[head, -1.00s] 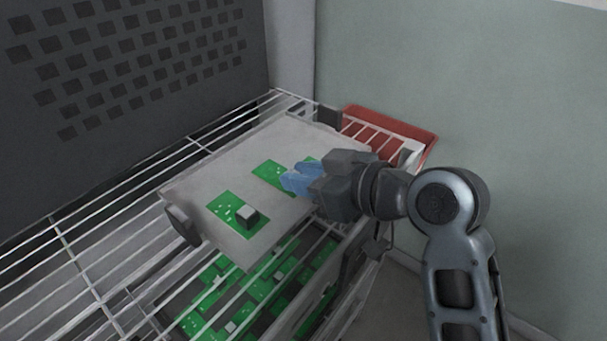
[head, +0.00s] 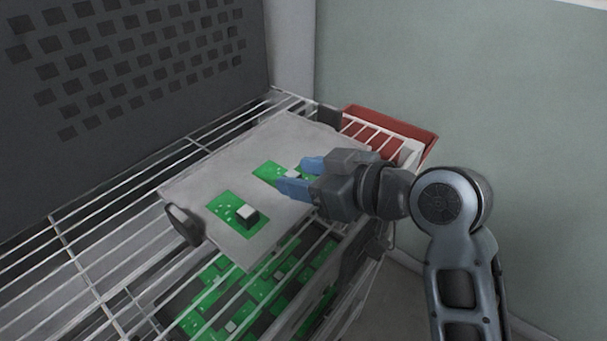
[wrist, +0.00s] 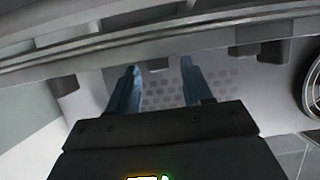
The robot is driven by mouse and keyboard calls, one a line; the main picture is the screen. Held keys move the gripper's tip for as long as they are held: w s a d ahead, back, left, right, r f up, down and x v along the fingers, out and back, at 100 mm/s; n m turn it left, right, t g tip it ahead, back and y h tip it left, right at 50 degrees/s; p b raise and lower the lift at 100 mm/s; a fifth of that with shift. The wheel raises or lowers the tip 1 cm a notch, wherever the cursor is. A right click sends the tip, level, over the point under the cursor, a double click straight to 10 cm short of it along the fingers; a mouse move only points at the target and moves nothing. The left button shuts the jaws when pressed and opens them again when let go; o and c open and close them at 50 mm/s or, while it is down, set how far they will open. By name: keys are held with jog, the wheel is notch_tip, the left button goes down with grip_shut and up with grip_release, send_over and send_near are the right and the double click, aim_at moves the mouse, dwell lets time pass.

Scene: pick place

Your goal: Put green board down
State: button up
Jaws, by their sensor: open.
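Two green boards lie on a flat light-grey tray (head: 185,191) in the head view. The nearer green board (head: 225,204) carries a pale block. The farther green board (head: 266,173) lies partly behind my gripper (head: 296,175), and its pale block (head: 292,174) shows between the blue fingers. My gripper is open, its fingers apart at the right side of that board. I cannot tell whether the fingers still touch it. The wrist view shows the two blue fingers of my gripper (wrist: 159,66) spread, with no board visible between them.
The tray rests on a white wire rack (head: 70,235). Several green boards (head: 215,290) lie in a bin below it. A red bin (head: 390,124) sits behind, by the green wall. A dark perforated panel (head: 120,60) stands at the left.

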jog(key=v, duration=1.1)
jog(key=shift+s+d+r, duration=0.15)
jog(key=shift+d+r, duration=0.05)
jog(key=shift+d, duration=0.05)
